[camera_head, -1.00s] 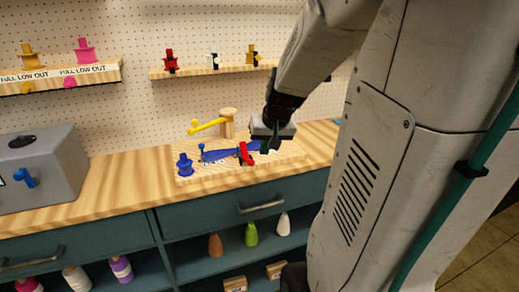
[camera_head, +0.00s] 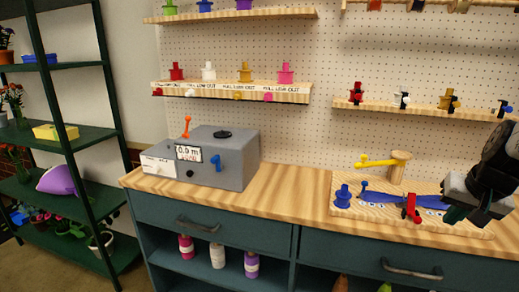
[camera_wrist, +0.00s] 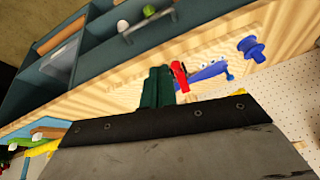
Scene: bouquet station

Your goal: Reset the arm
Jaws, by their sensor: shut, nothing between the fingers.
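My gripper (camera_head: 468,214) is at the right edge of the head view, above the right part of the wooden board (camera_head: 352,208) on the counter. In the wrist view its dark green fingers (camera_wrist: 156,88) are together with nothing between them. Beyond them in the wrist view are a red clip-like piece (camera_wrist: 181,76), a blue flat piece (camera_wrist: 210,71) and a blue spool (camera_wrist: 251,48). In the head view the red piece (camera_head: 411,208) is just left of my gripper.
A grey box with a display (camera_head: 228,158) stands on the counter (camera_head: 285,205), left of the board. A yellow lever on a wooden post (camera_head: 397,166) rises behind the board. Shelves with colored spools (camera_head: 235,89) hang on the pegboard. A green plant rack (camera_head: 75,130) stands left.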

